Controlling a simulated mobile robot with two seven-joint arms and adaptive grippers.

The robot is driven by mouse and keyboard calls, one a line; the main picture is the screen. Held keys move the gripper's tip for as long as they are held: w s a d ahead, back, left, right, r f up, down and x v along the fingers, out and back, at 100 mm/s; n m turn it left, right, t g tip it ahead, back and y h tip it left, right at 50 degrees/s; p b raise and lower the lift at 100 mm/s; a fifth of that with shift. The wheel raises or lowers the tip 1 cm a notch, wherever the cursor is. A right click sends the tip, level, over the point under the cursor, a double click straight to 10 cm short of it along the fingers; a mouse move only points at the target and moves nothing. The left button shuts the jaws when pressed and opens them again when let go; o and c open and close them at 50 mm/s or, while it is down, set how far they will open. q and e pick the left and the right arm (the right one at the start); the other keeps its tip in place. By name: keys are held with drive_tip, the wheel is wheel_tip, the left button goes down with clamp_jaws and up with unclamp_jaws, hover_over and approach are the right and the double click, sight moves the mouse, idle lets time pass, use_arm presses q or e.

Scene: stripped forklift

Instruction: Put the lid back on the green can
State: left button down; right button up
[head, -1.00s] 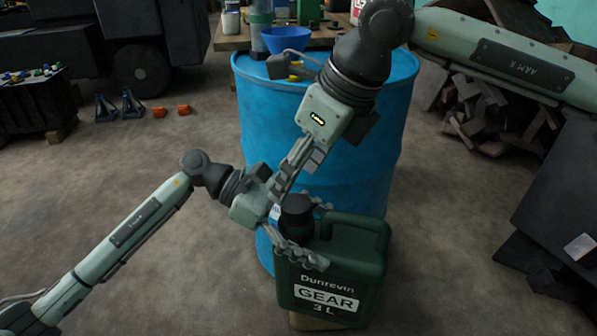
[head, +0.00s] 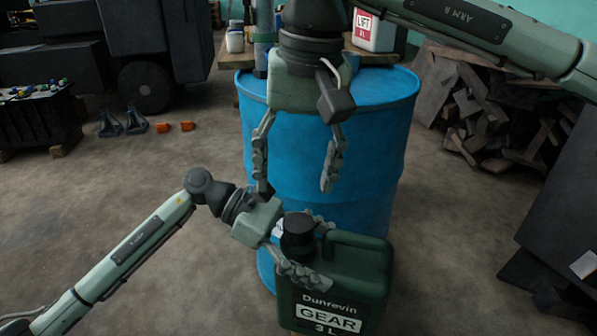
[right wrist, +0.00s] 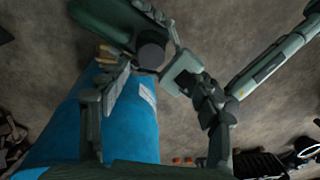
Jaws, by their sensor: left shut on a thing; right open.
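The green can (head: 345,265), labelled "Gear 3 L", stands upright in front of the blue drum. A black lid (head: 298,228) sits on its neck at the top left; whether it is tight I cannot tell. My left gripper (head: 308,252) is shut on the can, its fingers on both sides of the neck just below the lid. My right gripper (head: 295,188) is open and empty above the lid, fingers pointing down and apart from it. The right wrist view shows the lid (right wrist: 152,54) and the can (right wrist: 105,18) beyond the open fingers.
The blue drum (head: 350,130) stands close behind the can. A workbench with a white "Lift" container (head: 375,32) is behind it. Scrap wood (head: 490,130) lies at the right, orange pieces (head: 175,127) on the floor at the left. Floor beside the can is clear.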

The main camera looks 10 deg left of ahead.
sight(298, 221)
drive_tip(key=n, duration=0.4)
drive_tip(key=shift+w+a+f+n+h, duration=0.1)
drive_tip(key=shift+w+f+n+h, duration=0.1)
drive_tip(key=shift+w+n+h, duration=0.15)
drive_tip(key=n, duration=0.3)
drive_tip(key=w+f+n, duration=0.1)
drive_tip(key=n, duration=0.1)
drive_tip(key=shift+n+g+h, duration=0.25)
drive_tip(key=shift+g+h, duration=0.05)
drive_tip(key=shift+h, duration=0.05)
drive_tip(key=shift+f, duration=3.95)
